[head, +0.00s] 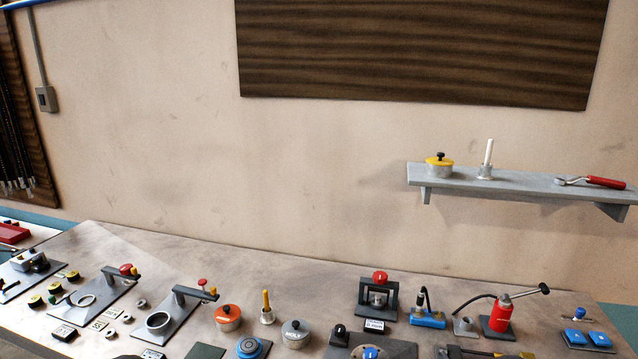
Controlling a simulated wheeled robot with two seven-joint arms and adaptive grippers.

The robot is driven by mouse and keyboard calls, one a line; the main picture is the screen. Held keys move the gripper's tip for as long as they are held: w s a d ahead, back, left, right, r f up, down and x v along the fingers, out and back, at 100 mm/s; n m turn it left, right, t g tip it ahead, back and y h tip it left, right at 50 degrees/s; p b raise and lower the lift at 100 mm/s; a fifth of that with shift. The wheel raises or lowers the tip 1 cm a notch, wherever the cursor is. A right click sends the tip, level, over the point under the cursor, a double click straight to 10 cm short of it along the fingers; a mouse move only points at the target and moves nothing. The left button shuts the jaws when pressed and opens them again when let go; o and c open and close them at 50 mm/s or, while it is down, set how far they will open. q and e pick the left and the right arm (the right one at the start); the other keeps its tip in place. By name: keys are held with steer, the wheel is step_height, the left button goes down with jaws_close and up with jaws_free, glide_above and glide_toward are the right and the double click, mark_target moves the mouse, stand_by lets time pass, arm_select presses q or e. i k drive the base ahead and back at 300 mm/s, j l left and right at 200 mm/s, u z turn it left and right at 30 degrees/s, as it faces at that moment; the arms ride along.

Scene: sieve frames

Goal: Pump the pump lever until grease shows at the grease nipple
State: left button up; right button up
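The red grease pump (500,316) stands upright on a dark plate at the right of the bench. Its pump lever (527,292) slants up to the right from the pump's top and ends in a dark knob. A black hose curves left from the pump down to a small grey fitting (464,325), which may carry the grease nipple. The nipple is too small to make out, and I cannot tell any grease there. Neither of my grippers is in view.
A blue block (428,319) with a black upright part stands left of the hose. A red-knobbed press (378,295) is further left. Blue pads (587,339) lie to the right. A wall shelf (520,183) holds a pot, a candle-like rod and a red-handled tool.

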mark_target(529, 292)
steer(key=z, duration=1.35)
steer(key=l+u, duration=0.1)
steer(key=u, duration=0.2)
steer(key=l+u, duration=0.1)
steer(key=u, duration=0.2)
steer(key=l+u, duration=0.2)
steer(key=l, duration=0.55)
steer(key=l+u, duration=0.25)
steer(key=l, duration=0.5)
steer(key=k+l+u, duration=0.2)
steer(key=l, duration=1.25)
